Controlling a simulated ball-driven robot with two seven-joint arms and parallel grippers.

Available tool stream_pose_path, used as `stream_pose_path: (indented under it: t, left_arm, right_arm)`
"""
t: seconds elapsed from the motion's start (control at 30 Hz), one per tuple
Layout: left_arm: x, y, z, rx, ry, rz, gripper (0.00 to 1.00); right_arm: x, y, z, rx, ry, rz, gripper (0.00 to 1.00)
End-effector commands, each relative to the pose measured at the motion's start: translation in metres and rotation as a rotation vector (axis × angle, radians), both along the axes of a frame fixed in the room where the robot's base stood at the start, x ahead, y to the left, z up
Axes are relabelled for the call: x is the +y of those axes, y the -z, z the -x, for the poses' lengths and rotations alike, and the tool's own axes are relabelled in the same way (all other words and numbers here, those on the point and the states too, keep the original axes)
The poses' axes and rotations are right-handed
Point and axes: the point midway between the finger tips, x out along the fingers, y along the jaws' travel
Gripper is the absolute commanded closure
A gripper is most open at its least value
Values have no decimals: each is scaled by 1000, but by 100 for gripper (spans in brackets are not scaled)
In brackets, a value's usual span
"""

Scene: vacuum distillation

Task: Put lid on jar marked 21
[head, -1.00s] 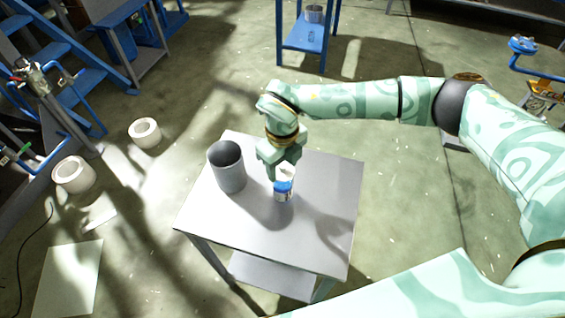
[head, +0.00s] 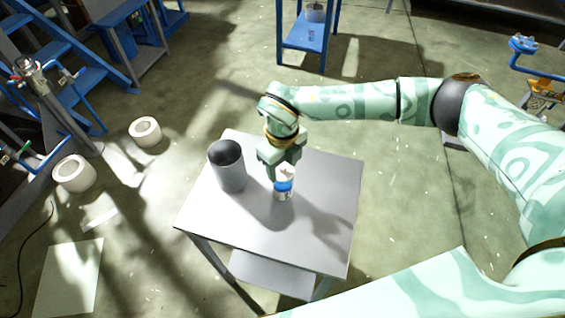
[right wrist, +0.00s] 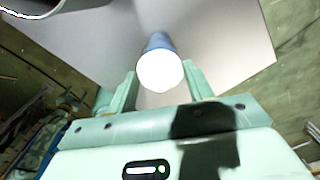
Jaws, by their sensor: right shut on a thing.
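A small white jar with a blue band (head: 283,187) stands upright on the grey table (head: 320,225). Its number is too small to read. My right gripper (head: 279,174) is directly over the jar, pointing down, and shut on the white lid (head: 287,172). In the right wrist view the lid (right wrist: 160,71) is a bright round disc between the fingertips of the right gripper (right wrist: 160,82), with the blue side of the jar (right wrist: 158,41) just beyond it. Lid and jar line up closely; I cannot tell whether the lid is seated. My left gripper is not in view.
The table's right and front parts are clear. A blue stand (head: 307,35) is at the back.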

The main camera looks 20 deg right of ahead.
Motion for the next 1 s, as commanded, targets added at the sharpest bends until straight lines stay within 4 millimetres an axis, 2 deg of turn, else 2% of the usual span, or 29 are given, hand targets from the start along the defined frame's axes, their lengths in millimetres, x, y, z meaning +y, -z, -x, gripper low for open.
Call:
stream_pose_path:
  t: [0.97,1.0]
  left_arm:
    - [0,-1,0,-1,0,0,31]
    - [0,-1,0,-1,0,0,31]
  right_arm:
    - [0,4,0,0,0,0,70]
    - [0,4,0,0,0,0,43]
